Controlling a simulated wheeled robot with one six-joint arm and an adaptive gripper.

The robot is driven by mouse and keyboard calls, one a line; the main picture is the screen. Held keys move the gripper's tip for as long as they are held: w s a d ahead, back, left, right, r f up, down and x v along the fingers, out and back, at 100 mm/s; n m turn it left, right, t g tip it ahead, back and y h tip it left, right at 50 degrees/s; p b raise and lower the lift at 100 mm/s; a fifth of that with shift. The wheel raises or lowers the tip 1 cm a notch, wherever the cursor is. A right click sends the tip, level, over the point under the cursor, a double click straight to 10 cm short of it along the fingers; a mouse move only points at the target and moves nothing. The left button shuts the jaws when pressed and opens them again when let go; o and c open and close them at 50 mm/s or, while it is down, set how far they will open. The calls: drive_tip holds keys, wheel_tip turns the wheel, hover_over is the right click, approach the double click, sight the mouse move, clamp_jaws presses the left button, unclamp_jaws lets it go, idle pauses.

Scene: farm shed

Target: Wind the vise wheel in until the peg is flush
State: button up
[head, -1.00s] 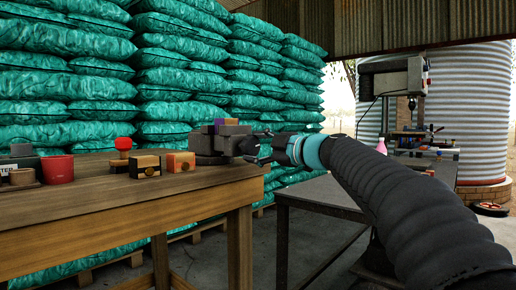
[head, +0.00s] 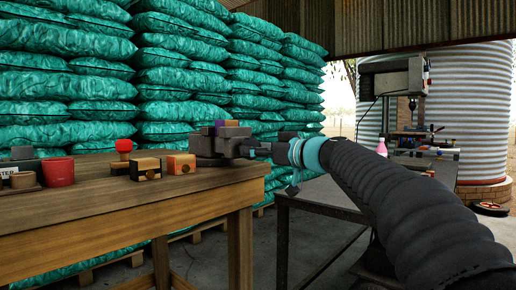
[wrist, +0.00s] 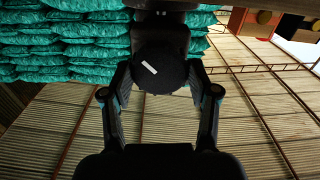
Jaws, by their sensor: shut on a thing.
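The grey vise (head: 212,146) stands at the right end of the wooden bench, with a purple piece (head: 228,123) between its jaws; I cannot tell whether this is the peg or whether it is flush. My gripper (head: 256,149) reaches in from the right at the vise's wheel side. In the wrist view the dark round wheel (wrist: 160,69) with a white mark sits between the two fingers of my gripper (wrist: 160,80), which are shut on its rim. The white mark lies slanted, down to the right. In the head view the wheel is mostly hidden by my gripper.
On the wooden bench (head: 110,205) are an orange block (head: 181,164), a black-and-wood block (head: 146,168), a red-topped piece (head: 124,148) and a red pot (head: 59,172). A dark table (head: 325,197) stands to the right under my arm. Green sacks (head: 70,85) are stacked behind.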

drive_tip(key=m+p, duration=0.1)
drive_tip(key=m, duration=0.4)
drive_tip(key=m+p, duration=0.2)
drive_tip(key=m, duration=0.2)
drive_tip(key=shift+r, duration=0.1)
drive_tip(key=o, duration=1.3)
drive_tip(key=shift+d, duration=0.15)
drive_tip(key=b+v, duration=0.4)
drive_tip(key=v, duration=0.5)
drive_tip(key=shift+m, duration=0.3)
